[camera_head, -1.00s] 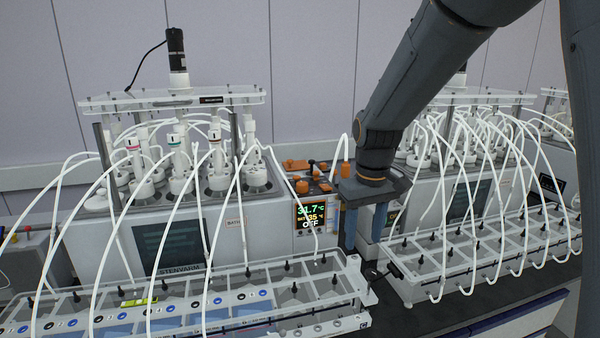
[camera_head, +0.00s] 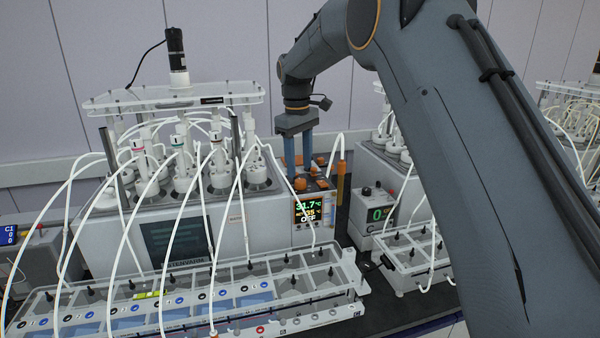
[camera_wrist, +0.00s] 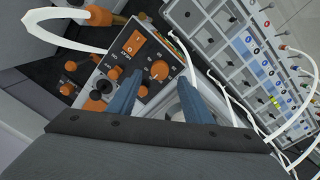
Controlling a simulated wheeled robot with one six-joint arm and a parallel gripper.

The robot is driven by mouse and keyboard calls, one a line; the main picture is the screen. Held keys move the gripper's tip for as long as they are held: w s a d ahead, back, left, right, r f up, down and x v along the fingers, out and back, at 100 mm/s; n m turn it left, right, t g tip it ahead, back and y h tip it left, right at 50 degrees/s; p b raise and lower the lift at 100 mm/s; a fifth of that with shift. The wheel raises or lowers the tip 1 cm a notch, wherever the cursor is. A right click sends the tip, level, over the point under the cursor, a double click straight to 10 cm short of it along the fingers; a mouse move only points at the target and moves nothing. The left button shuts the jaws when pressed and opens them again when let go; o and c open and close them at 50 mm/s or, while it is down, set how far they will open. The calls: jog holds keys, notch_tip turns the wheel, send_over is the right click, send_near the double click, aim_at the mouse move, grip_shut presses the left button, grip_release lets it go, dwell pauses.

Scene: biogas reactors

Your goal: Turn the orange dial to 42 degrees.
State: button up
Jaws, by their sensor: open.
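The heating unit with a lit display (camera_head: 308,211) stands at the middle of the bench; the display reads 31.7 °C, a set value of 35 and OFF. Its top panel carries several orange controls. A round orange dial (camera_wrist: 160,69) with white marks around it shows between my fingertips in the wrist view. In the head view, an orange knob (camera_head: 300,184) shows at the panel's front left; I cannot tell whether it is the same dial. My gripper (camera_head: 298,166) is open and points down above the panel, with empty fingers. Its fingers also show in the wrist view (camera_wrist: 159,77); contact is unclear.
An orange square switch (camera_wrist: 131,42) sits beside the dial. An orange-ended white tube (camera_head: 341,165) stands right of the panel. The reactor bath (camera_head: 150,235) with many white tubes is at left. A partitioned rack (camera_head: 345,268) lies in front, and another unit (camera_head: 377,213) at right.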

aim_at(300, 180)
jog(key=shift+w+d+f+p, duration=0.1)
jog(key=shift+f+p, duration=0.7)
jog(key=shift+f, duration=1.4)
jog(key=shift+c, duration=0.3)
jog(key=c, duration=1)
